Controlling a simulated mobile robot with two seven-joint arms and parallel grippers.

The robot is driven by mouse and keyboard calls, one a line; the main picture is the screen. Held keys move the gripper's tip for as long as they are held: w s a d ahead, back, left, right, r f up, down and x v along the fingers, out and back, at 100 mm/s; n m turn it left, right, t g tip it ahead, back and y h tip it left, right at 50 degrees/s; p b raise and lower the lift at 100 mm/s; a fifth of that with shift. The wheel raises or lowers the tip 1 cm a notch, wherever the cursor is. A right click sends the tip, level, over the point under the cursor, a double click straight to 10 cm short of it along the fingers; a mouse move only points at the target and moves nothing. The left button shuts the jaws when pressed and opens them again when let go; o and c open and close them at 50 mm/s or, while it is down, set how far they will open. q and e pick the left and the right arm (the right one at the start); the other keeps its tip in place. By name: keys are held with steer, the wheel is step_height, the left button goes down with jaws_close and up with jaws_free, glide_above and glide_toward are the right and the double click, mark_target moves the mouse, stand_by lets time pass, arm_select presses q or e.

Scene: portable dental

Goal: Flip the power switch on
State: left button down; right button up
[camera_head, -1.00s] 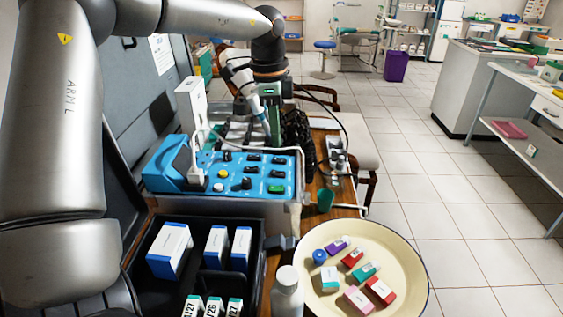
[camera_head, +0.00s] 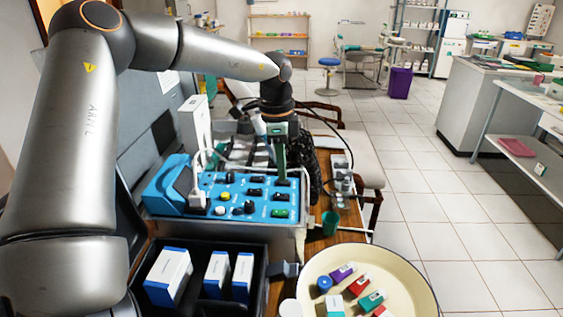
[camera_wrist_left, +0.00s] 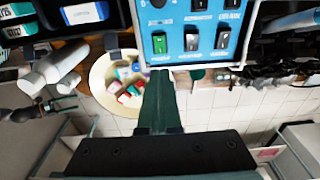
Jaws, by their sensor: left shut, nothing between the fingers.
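The blue control panel (camera_head: 238,205) carries several black rocker switches and one green rocker switch (camera_head: 280,213) at its front right corner. The green switch also shows in the left wrist view (camera_wrist_left: 159,43), at the panel's edge; its label is too small to read surely and its position is not clear. My left gripper (camera_head: 281,178) points down over the back right part of the panel, behind the green switch and apart from it. Its green fingers are shut and empty, and show in the left wrist view (camera_wrist_left: 160,76) just short of the panel's edge.
A black case with white-and-blue boxes (camera_head: 168,276) lies in front of the panel. A cream round tray (camera_head: 410,290) with small coloured packs is at the front right. A green cup (camera_head: 330,223) stands right of the panel. A white cable runs over the panel's left.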

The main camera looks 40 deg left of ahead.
mark_target(285, 212)
arm_select(q)
steer(key=f, duration=0.8)
steer(key=shift+w+d+f, duration=0.1)
steer(key=shift+w+d, duration=0.1)
steer(key=shift+f+p, duration=0.3)
steer(key=shift+f, duration=0.4)
